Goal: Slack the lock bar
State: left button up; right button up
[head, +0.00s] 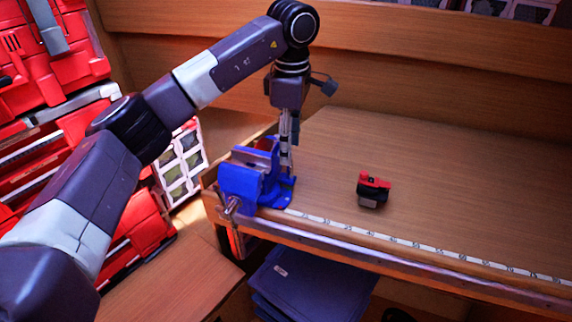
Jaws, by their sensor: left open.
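A blue vise (240,185) is fixed at the front left corner of the wooden workbench. A metal screw end and bar (232,207) show on its front side. I cannot make out for certain which part is the lock bar. My left gripper (287,165) points straight down at the vise's back right side, its fingers close to the blue body. It is open with nothing seen between the fingers. Whether a finger touches the vise is too small to tell, and the vise hides part of that area. My right gripper is out of view.
A small red and black object (373,189) sits on the bench (470,200) right of the vise. A white measuring strip (400,240) runs along the front edge. Red tool cases stand at the left, blue folded items below the bench. The bench's right side is clear.

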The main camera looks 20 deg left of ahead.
aim_at(290, 171)
pick_arm(q)
notch_tip(290, 171, down, 6)
jog(key=shift+p, duration=1.1)
jog(key=shift+f, duration=0.55)
jog(key=shift+c, duration=0.4)
jog(key=c, duration=0.8)
